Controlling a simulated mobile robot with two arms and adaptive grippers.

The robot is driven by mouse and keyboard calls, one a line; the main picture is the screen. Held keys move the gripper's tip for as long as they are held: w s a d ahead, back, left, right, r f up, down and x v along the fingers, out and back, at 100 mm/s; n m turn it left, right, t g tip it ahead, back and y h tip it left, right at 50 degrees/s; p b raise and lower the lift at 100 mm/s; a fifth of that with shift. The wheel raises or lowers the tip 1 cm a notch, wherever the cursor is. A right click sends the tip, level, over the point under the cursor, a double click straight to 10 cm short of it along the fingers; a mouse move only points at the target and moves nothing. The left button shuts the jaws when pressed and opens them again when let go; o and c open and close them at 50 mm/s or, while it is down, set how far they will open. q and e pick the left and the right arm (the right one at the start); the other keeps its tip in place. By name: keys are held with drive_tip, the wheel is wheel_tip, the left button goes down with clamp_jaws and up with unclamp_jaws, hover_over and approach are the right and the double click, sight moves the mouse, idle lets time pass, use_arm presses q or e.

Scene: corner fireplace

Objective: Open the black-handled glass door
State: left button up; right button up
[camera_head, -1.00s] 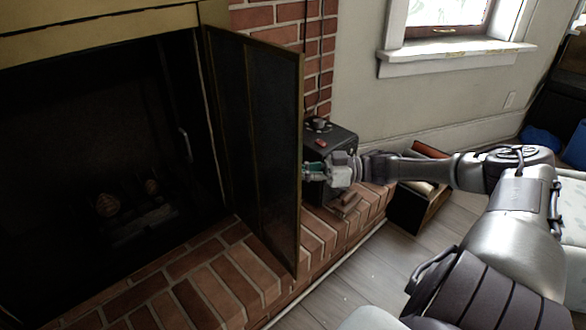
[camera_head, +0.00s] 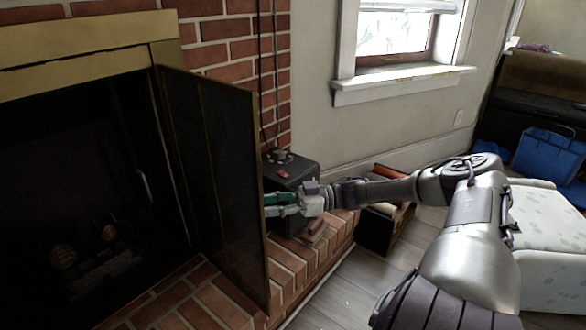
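The glass door (camera_head: 215,180) is a dark folding panel with a thin brass edge. It stands swung outward from the right side of the fireplace opening, over the brick hearth. A slim pale handle (camera_head: 145,188) shows inside the dark opening, to the left of the panel. My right gripper (camera_head: 268,204) is at the panel's outer edge, on its right side. Its two fingers, one with green on it, show apart with nothing seen between them. Whether the fingertips touch the panel is unclear. My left gripper is out of view.
A black box (camera_head: 292,170) with a red item on top stands on the brick hearth (camera_head: 300,262) behind my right gripper. A dark open crate (camera_head: 375,235) stands on the floor to its right. Wooden floor (camera_head: 350,285) lies clear in front.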

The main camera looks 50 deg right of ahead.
drive_tip(key=v, duration=0.9)
drive_tip(key=shift+s+d, duration=0.25)
